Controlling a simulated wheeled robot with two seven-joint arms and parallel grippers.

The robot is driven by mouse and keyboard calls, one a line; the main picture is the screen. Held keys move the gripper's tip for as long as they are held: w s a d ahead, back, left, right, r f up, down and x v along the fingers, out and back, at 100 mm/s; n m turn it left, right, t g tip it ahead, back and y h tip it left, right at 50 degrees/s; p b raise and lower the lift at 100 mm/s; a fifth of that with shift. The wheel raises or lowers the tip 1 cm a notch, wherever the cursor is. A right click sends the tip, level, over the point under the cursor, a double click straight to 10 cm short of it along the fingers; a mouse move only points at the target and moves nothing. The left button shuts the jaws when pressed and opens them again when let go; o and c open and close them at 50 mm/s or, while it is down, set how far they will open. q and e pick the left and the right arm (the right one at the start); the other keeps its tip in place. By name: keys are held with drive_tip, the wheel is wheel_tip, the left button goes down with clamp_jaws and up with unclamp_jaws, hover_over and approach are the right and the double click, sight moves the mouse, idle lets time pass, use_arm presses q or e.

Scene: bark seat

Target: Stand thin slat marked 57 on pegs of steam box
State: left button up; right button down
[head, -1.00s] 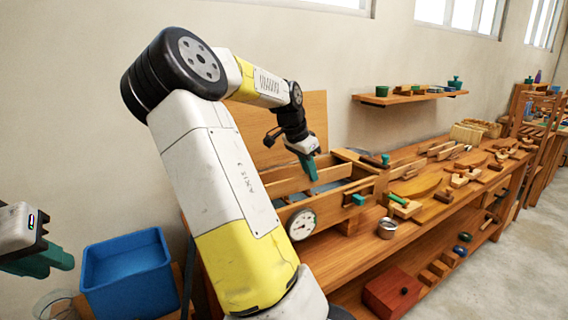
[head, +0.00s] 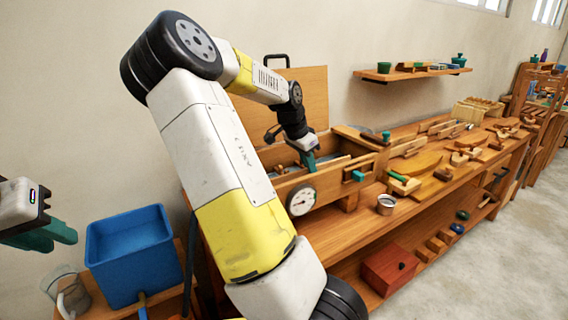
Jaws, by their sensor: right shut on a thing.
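The steam box (head: 352,190) is a long open wooden box on the bench, with a round gauge (head: 301,200) on its near end and its lid panel (head: 300,95) raised behind. My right gripper (head: 310,166) points down into the box opening, shut on a thin wooden slat that is mostly hidden by the fingers and the box walls. The mark on the slat cannot be read, and the pegs cannot be made out. My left gripper (head: 58,235) is at the far left edge, away from the bench, with no object visible at it; its finger gap is unclear.
A blue bin (head: 132,262) and a clear jug (head: 66,290) stand at lower left. A metal cup (head: 386,204) and wooden tools lie on the bench (head: 345,230) right of the box. A red box (head: 390,270) sits on the lower shelf. A wall shelf (head: 415,73) hangs behind.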

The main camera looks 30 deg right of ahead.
drive_tip(key=shift+f, duration=0.1)
idle(0.6)
drive_tip(key=c, duration=1.9)
unclamp_jaws()
drive_tip(key=shift+c, duration=0.2)
drive_tip(key=o, duration=0.5)
drive_tip(key=shift+r, duration=5.5)
